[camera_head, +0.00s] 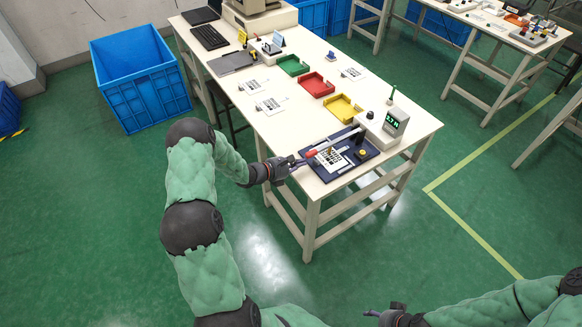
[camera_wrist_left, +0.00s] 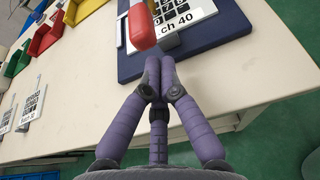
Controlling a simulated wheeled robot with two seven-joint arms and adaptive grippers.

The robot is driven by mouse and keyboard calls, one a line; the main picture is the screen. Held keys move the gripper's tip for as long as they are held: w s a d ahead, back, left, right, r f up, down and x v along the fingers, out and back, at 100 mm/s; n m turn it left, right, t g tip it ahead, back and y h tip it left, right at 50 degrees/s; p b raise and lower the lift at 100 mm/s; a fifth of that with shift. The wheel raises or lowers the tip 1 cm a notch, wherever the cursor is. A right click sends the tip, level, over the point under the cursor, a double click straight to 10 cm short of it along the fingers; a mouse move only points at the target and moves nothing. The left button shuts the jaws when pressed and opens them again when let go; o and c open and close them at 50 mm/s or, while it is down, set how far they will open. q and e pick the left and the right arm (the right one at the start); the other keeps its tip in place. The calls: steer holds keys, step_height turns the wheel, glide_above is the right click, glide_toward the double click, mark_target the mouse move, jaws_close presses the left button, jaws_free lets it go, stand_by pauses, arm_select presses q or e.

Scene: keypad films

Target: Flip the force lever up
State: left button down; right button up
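The force lever has a red handle (camera_head: 311,154) at the left end of a pale bar, over the dark blue test base (camera_head: 345,170) near the table's front edge. The handle also shows large at the top of the left wrist view (camera_wrist_left: 140,27). My left gripper (camera_head: 300,162) is just left of the handle. In the left wrist view its purple fingertips (camera_wrist_left: 160,63) meet with nothing seen between them, just below the handle; whether they touch it is unclear. A keypad film (camera_head: 329,159) lies on the base. My right gripper (camera_head: 374,313) is low in view, far from the table.
Yellow (camera_head: 343,107), red (camera_head: 316,85) and green (camera_head: 292,65) trays lie farther back. A blue crate (camera_head: 140,80) stands on the floor at left. The table's front corner is bare.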

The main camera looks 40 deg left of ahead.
arm_select(q)
steer(key=shift+x, duration=1.35)
arm_select(e)
steer(key=shift+f, duration=0.4)
arm_select(q)
steer(key=shift+r, duration=0.15)
arm_select(e)
steer(key=shift+r, duration=0.1)
